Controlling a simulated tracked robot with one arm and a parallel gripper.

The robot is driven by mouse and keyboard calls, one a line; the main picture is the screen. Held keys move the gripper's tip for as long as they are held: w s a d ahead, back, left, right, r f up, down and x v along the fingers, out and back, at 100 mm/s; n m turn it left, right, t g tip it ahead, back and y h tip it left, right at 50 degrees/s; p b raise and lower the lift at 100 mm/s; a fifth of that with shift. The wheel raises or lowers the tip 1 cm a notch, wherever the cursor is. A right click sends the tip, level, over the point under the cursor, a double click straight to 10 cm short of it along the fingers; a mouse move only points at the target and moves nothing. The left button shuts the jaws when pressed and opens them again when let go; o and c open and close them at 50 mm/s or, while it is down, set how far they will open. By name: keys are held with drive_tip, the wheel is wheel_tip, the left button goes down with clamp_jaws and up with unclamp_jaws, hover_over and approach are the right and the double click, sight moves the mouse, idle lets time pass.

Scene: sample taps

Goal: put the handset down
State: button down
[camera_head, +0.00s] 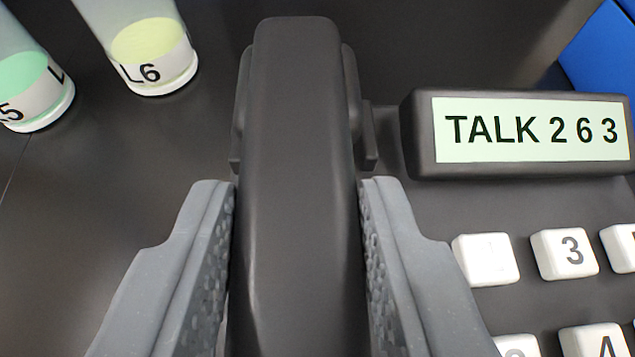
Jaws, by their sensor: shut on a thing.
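The handset (300,130) is a long dark grey bar running up the middle of the view. My gripper (298,215) is shut on it, with one grey finger against each side. The far end of the handset lies between dark upright pieces (367,137) that look like a cradle. I cannot tell whether the handset rests in it or is held just above it. The near end of the handset runs out of the bottom of the view.
Right of the handset, a display (530,133) reads "TALK 2 6 3". Below it are several white keys (563,252), close to my right finger. Two sample tubes, one labelled L6 (152,55), stand at the upper left. A blue thing (603,55) is at the upper right.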

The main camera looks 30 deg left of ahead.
sight(303, 296)
drive_tip(key=shift+f, duration=1.85)
drive_tip(key=shift+r, duration=0.1)
drive_tip(key=c, duration=1.1)
unclamp_jaws()
drive_tip(key=shift+o, duration=0.2)
drive_tip(key=v, duration=1.2)
